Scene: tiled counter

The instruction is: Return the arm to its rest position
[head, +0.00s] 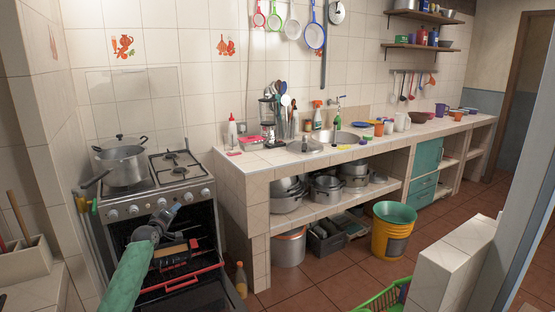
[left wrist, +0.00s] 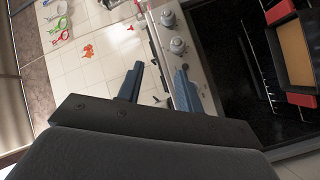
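My left arm, with a green sleeve-like link, reaches in from the bottom left of the head view. My left gripper (head: 168,212) is in front of the stove's knob panel, above the open oven (head: 195,290). In the left wrist view the two blue-grey fingers of the left gripper (left wrist: 160,82) stand apart with nothing between them. A baking dish (left wrist: 294,55) with a tan surface and red grips sits in the oven to the right of the fingers. My right gripper is in neither view.
A pot (head: 120,165) stands on the stove (head: 175,170). A tiled counter (head: 270,160) with a sink and utensils runs to the right. A yellow bucket (head: 390,235), a bottle (head: 241,278) and a green basket (head: 385,298) are on the floor.

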